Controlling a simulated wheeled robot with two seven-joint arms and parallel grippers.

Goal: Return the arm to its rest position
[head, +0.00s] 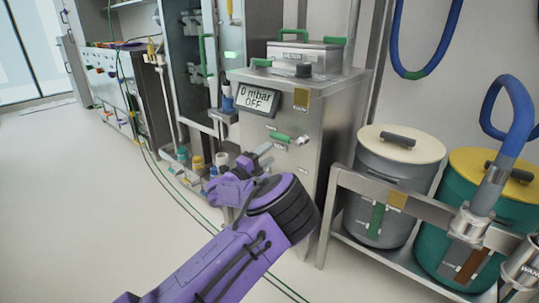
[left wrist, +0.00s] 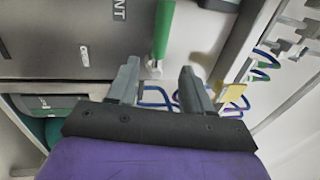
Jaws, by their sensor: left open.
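My left arm is purple and comes in from the bottom of the head view, ending in front of the steel cabinet (head: 300,170). My left gripper (head: 262,152) points away from me, near the cabinet's front left edge. In the left wrist view the two grey fingers of the left gripper (left wrist: 160,85) stand apart with nothing between them. A green handle (left wrist: 163,30) shows beyond the fingers there, apart from them. My right gripper is in neither view.
A grey bin with a cream lid (head: 400,143) and a teal bin with a yellow lid (head: 500,172) stand on a metal rack (head: 350,182) at right. A blue hose (head: 515,125) hangs there. Bottles stand left of the cabinet. The floor (head: 80,210) at left is clear, apart from thin green cables.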

